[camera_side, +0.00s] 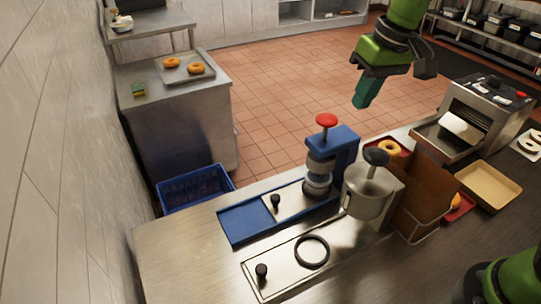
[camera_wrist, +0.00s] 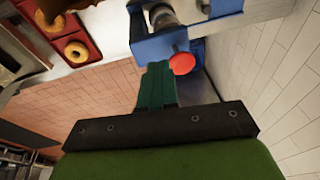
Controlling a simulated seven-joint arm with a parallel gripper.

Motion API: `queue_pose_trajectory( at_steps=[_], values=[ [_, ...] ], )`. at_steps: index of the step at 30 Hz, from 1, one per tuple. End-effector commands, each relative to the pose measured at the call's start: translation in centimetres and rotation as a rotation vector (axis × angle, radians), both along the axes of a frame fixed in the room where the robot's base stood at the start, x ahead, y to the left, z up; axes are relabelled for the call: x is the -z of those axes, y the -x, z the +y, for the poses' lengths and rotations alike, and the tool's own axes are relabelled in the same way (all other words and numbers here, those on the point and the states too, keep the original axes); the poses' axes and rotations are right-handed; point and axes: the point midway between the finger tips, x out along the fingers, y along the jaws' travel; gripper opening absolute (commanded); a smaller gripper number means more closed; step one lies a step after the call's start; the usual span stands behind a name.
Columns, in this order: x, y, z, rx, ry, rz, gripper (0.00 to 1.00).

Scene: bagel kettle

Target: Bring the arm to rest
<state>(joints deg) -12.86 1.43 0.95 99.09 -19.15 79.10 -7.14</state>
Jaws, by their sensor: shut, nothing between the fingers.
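My gripper (camera_side: 364,92) hangs in the air at the upper right of the side view, above and behind the counter. Its teal fingers are shut together with nothing between them. In the wrist view the shut fingers (camera_wrist: 156,86) point toward the blue press, with the red knob (camera_wrist: 182,63) just beside their tips in the picture. In the side view the gripper is well clear of the blue press (camera_side: 336,142) and touches nothing.
A steel kettle (camera_side: 368,190) with a black-knobbed handle stands on the counter beside the press. A brown board (camera_side: 424,198), a toaster (camera_side: 487,110) and a tan tray (camera_side: 488,186) are to the right. Two bagels lie on a tray (camera_side: 188,72) on the far table. The tiled floor between is open.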

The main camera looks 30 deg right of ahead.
Motion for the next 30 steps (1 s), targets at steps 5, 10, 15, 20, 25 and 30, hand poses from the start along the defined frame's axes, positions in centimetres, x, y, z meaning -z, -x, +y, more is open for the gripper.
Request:
queue_pose_trajectory(
  at_steps=[5,10,15,20,25,30],
  values=[
    [1.0,5.9,-3.2,0.112,-0.094,-0.141,0.00],
    [2.6,10.6,-5.3,0.217,-0.163,-0.265,0.00],
    [3.5,13.5,-6.4,0.280,-0.197,-0.335,0.00],
    [2.7,14.0,-6.9,0.298,-0.201,-0.380,0.00],
    [2.6,14.0,-7.1,0.302,-0.199,-0.381,0.00],
    [2.6,13.9,-7.0,0.301,-0.199,-0.381,0.00]
  ],
)
